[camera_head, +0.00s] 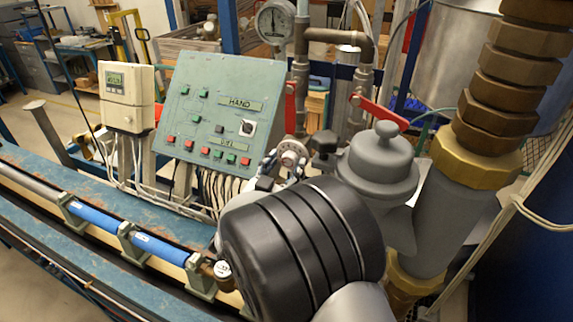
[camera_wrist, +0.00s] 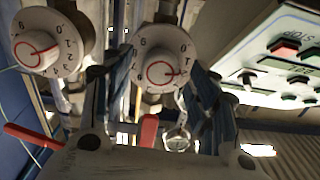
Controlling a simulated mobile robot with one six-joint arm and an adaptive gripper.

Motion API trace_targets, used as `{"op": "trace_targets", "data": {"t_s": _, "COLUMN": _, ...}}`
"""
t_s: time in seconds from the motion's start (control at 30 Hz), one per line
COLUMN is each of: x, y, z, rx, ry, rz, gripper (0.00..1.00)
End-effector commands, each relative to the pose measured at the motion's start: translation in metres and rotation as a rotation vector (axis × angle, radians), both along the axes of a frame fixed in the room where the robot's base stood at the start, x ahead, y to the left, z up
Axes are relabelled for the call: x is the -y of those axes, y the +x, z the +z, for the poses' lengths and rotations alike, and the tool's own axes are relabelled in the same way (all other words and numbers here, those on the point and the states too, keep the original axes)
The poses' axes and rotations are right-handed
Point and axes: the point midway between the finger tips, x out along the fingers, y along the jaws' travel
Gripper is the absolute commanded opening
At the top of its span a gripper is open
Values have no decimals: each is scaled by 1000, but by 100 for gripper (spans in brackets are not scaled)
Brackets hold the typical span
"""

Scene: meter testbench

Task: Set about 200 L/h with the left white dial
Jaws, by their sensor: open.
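A white round dial with black numbers and a red ring and pointer line (camera_wrist: 160,68) sits between the fingertips of my gripper (camera_wrist: 148,75) in the wrist view. The fingers are open, one on each side, with gaps to the dial visible. A second white dial (camera_wrist: 38,45) is farther left in that view. The wrist picture is turned over, so the dial between the fingers is the one nearer the control panel. In the head view one white dial (camera_head: 291,155) shows beside my gripper (camera_head: 285,166); my arm covers much of the area.
The green control panel (camera_head: 215,110) with buttons stands left of the dials in the head view; its edge (camera_wrist: 285,60) is close at right in the wrist view. Red valve levers (camera_head: 378,112), pipes and a round gauge (camera_head: 276,22) stand behind. Blue tubes (camera_head: 95,217) run along the bench.

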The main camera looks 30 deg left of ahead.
Motion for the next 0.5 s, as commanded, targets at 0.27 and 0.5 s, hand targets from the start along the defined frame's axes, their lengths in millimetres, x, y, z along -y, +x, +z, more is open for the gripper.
{"op": "trace_targets", "data": {"t_s": 0.27, "x": -2, "y": 12, "z": 0, "rx": 0, "ry": -1, "rz": 1, "gripper": 54}}
{"op": "trace_targets", "data": {"t_s": 0.5, "x": -1, "y": 12, "z": 0, "rx": 0, "ry": -1, "rz": 1, "gripper": 50}}
